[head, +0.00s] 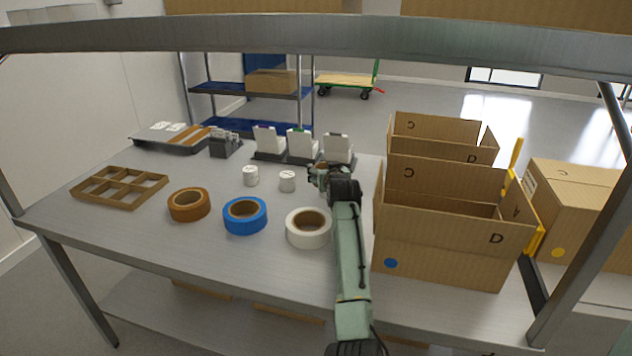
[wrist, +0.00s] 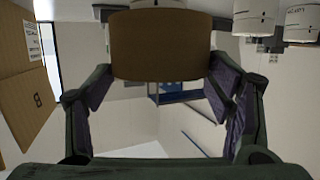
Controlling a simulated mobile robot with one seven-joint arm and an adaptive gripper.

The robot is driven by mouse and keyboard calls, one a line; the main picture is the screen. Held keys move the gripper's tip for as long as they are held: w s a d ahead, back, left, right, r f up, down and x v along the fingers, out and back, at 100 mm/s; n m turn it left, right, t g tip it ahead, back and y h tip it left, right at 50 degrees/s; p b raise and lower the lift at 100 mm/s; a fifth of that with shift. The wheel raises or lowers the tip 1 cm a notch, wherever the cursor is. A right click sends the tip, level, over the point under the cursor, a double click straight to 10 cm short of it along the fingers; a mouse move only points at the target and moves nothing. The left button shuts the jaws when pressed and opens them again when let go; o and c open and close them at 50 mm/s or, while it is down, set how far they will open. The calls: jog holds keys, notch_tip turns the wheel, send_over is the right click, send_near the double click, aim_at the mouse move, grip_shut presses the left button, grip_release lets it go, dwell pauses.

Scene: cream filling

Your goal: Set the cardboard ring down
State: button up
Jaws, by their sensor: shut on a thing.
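My gripper (head: 322,178) is over the table's middle, just right of two white jars. In the wrist view my gripper (wrist: 160,75) is shut on the cardboard ring (wrist: 160,47), a plain brown band between the two fingers. In the head view only a small brown bit of the ring shows, mostly hidden by my gripper. A white object (wrist: 158,4) shows at the ring's far edge in the wrist view; I cannot tell whether they touch. I cannot tell whether the ring touches the table (head: 140,225).
White jars (head: 251,176) (head: 287,181) stand left of my gripper. Brown (head: 175,210), blue (head: 232,222) and white (head: 294,232) tape rolls lie in front. White card holders (head: 302,145) stand behind. Open cardboard boxes (head: 440,250) stand right. A divided tray (head: 104,200) lies far left.

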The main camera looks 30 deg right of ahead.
jog(key=shift+f+p, duration=0.65)
jog(key=shift+f, duration=1.8)
jog(key=shift+f, duration=0.2)
jog(key=o, duration=1.1)
jog(key=shift+r, duration=0.1)
jog(key=shift+r, duration=0.1)
